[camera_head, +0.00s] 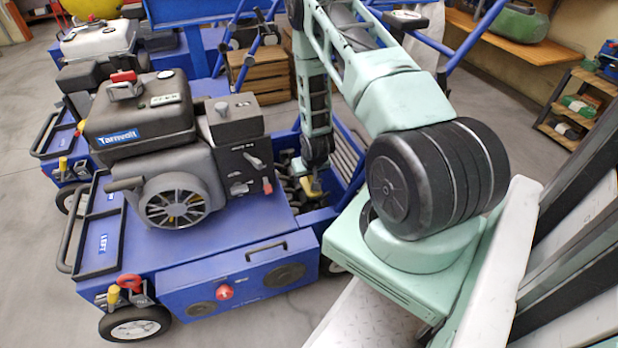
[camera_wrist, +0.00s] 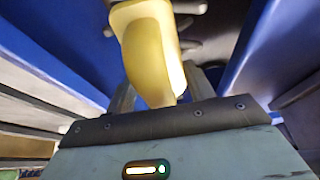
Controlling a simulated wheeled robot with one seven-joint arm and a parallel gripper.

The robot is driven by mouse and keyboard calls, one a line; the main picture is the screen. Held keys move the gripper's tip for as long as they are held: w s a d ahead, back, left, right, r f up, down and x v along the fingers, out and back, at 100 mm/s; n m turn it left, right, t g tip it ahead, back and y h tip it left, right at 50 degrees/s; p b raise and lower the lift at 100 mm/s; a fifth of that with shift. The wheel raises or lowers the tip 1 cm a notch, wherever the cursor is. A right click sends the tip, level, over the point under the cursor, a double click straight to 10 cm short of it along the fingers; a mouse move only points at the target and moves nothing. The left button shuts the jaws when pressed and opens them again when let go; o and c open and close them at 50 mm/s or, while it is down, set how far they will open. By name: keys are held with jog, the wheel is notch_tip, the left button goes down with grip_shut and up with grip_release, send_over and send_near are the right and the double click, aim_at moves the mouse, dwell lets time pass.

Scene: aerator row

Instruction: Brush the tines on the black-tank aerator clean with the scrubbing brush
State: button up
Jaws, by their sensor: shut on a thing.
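The black-tank aerator (camera_head: 155,235) stands at the left of the head view, with a blue body and a black tank (camera_head: 140,112) labelled Tarnvolt. Its tines (camera_head: 290,186) show as dark shapes in the open bay at its right end, partly hidden by my arm. My gripper (camera_head: 316,186) reaches down into this bay and is shut on the scrubbing brush. The brush's yellow body (camera_wrist: 150,50) fills the top middle of the wrist view, and a bit of yellow shows in the head view (camera_head: 303,171). The bristles are hidden, so contact with the tines cannot be told.
A white-tank aerator (camera_head: 98,40) stands behind at the upper left, with a yellow-tank one beyond. Blue side walls (camera_wrist: 248,55) flank the gripper closely. A wooden crate (camera_head: 260,78) sits behind the bay. A shelf rack (camera_head: 572,110) stands at right; floor between is clear.

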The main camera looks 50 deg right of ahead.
jog(key=shift+w+d, duration=0.5)
jog(key=shift+w, duration=0.35)
jog(key=shift+w+d, duration=0.45)
jog(key=shift+w, duration=0.35)
jog(key=shift+r+p, duration=4.25)
jog(key=shift+r, duration=1.3)
